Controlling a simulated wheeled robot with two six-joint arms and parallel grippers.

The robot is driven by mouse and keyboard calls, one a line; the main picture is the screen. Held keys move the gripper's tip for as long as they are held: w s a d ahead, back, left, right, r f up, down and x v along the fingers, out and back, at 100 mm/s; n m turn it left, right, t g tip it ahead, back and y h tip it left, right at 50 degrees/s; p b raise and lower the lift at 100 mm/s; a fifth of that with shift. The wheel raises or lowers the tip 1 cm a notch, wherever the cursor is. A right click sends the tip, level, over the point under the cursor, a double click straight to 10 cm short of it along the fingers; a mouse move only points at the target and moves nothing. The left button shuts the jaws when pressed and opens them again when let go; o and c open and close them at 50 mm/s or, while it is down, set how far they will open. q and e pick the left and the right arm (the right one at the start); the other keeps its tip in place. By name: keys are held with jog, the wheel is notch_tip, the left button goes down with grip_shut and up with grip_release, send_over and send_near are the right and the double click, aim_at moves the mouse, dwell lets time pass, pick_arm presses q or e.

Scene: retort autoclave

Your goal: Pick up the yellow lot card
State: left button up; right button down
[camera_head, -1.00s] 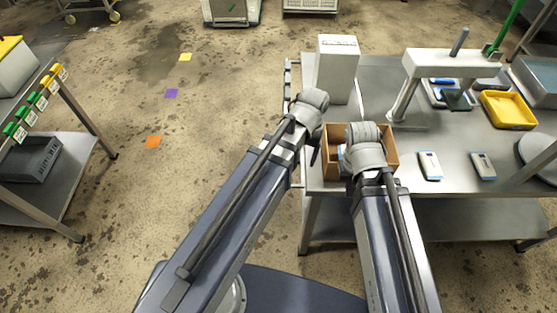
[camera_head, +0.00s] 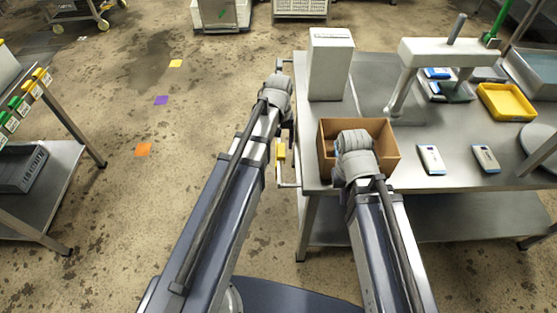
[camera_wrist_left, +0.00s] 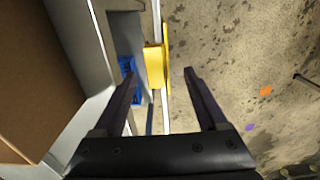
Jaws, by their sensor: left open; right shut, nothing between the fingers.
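A yellow card-like piece (camera_head: 281,151) hangs at the left side of the steel table, by a thin rail. In the left wrist view the yellow piece (camera_wrist_left: 155,66) shows between and beyond my fingertips, with a narrow yellow edge beside it. My left gripper (camera_wrist_left: 160,74) is open, with nothing held; its fingers point toward the rail. In the head view my left wrist is beside the table's left edge and mostly hides the gripper. My right gripper (camera_head: 354,150) is over the cardboard box; its fingers are hidden behind my wrist.
The cardboard box (camera_head: 389,162) and a white box (camera_head: 330,66) stand near the table's left edge. A blue piece (camera_wrist_left: 128,68) sits beside the yellow one. A left rack (camera_head: 60,190) carries yellow and green tags. Floor between is free, with coloured squares.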

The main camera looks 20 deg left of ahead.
aim_at(280, 150)
pick_arm(q)
jog(key=shift+s+d+f+b, duration=0.1)
jog(key=shift+f+b, duration=1.2)
jog(key=shift+f, duration=0.15)
jog(key=shift+s+d+f+b, duration=0.1)
jog(key=shift+f+b, duration=1.2)
jog(key=shift+f, duration=0.1)
jog(key=shift+r, duration=0.1)
jog(key=shift+c, duration=0.2)
grip_shut()
